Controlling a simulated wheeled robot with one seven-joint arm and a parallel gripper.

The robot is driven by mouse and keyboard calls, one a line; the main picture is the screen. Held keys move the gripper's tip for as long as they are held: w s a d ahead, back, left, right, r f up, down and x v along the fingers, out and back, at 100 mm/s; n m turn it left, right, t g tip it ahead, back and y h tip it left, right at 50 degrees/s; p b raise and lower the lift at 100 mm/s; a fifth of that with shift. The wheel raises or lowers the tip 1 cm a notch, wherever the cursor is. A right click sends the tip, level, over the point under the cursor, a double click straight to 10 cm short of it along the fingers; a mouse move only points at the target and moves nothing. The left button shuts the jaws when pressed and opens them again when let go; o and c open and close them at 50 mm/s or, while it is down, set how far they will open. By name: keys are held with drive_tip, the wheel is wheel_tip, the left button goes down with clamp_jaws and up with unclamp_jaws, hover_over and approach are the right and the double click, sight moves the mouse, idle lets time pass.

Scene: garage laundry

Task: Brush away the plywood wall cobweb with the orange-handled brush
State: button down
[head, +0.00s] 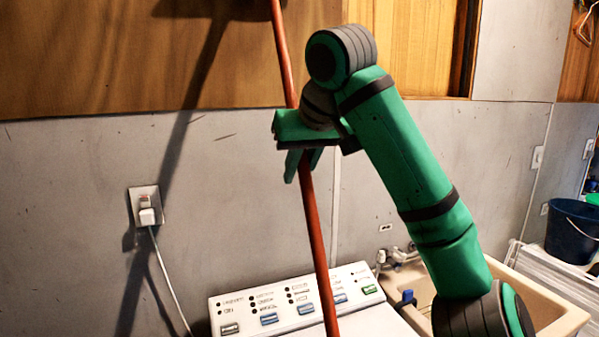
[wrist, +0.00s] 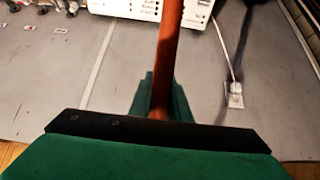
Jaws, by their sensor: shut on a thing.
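My green gripper (head: 303,163) is shut on the long orange-brown handle (head: 316,235) of the brush, above the white washing machine. The handle runs steeply from the bottom edge of the head view up past its top edge, leaning slightly left. In the wrist view, the handle (wrist: 168,60) stands between the green fingers (wrist: 160,100). The plywood wall (head: 90,55) fills the upper left of the head view, with shadows of the arm and handle on it. I cannot make out a cobweb in either view.
A washing machine panel (head: 285,305) stands below, with a beige sink (head: 545,300) to its right. A plugged-in cord (head: 165,270) hangs from a wall outlet (head: 145,206). A dark bucket (head: 573,232) is at the far right. The grey wall's middle is bare.

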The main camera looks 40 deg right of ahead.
drive_tip(key=shift+w+d, duration=0.1)
drive_tip(key=shift+d, duration=0.8)
drive_tip(key=shift+a, duration=0.2)
drive_tip(key=a, duration=0.1)
drive_tip(key=w+a, duration=0.1)
drive_tip(key=shift+a+r, duration=0.1)
drive_tip(key=shift+a, duration=0.2)
drive_tip(key=shift+s+d, duration=0.1)
